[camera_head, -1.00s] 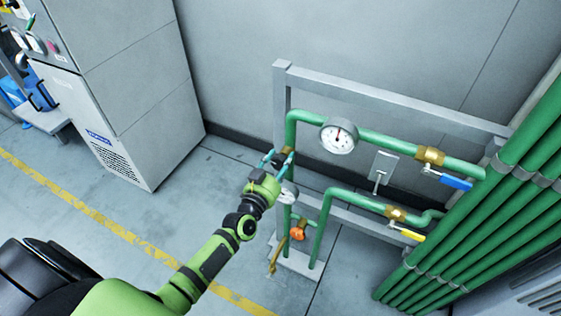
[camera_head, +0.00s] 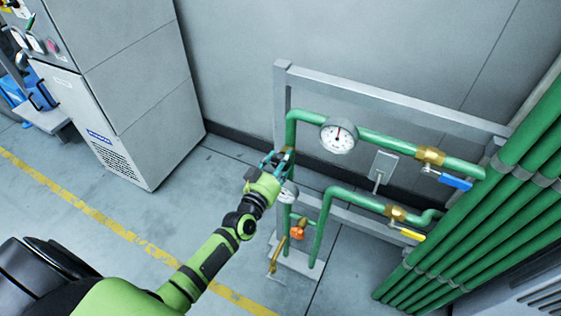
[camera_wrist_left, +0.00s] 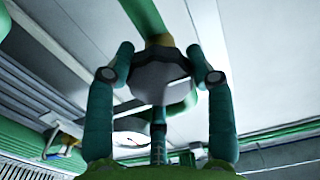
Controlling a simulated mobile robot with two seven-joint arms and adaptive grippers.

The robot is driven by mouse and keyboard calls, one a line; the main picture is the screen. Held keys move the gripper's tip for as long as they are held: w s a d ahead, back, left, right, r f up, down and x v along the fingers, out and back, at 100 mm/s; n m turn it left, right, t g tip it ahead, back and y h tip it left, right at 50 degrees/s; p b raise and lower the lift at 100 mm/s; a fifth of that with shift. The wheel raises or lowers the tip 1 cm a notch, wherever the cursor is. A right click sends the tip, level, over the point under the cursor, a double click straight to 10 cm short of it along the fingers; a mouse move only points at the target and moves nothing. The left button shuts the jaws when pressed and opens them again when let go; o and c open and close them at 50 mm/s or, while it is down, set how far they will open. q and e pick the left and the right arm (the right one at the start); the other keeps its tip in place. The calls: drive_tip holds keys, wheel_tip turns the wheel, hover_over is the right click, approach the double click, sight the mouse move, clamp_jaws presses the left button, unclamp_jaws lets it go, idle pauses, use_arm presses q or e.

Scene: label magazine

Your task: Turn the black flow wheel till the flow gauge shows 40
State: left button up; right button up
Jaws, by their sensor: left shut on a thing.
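My left gripper (camera_head: 279,157) reaches the left upright of the green pipework. In the head view the gripper mostly hides the wheel. A large round white gauge (camera_head: 339,135) sits on the upper pipe, its needle pointing roughly up; its numbers are too small to read. A smaller white gauge (camera_head: 288,193) lies just below the gripper, partly covered. I cannot tell which is the flow gauge. My right gripper is out of view.
A blue-handled valve (camera_head: 455,182) and a yellow-handled valve (camera_head: 408,233) sit on the pipes at right. An orange knob (camera_head: 297,233) is low on the left. A grey frame (camera_head: 395,97) backs the pipework. Floor is clear left of it.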

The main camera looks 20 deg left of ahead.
use_arm(q)
drive_tip(key=n, duration=0.4)
drive_tip(key=r+n, duration=0.1)
drive_tip(key=shift+w+a+n, duration=0.2)
drive_tip(key=shift+a+n, duration=0.1)
drive_tip(key=shift+n, duration=0.1)
idle(0.4)
drive_tip(key=o, duration=1.1)
drive_tip(key=shift+o, duration=0.2)
drive_tip(key=shift+f, duration=0.2)
drive_tip(key=shift+s, duration=0.1)
drive_tip(key=shift+s+f, duration=0.15)
drive_tip(key=shift+s, duration=0.3)
drive_tip(key=s, duration=1.1)
drive_tip(key=shift+a, duration=0.2)
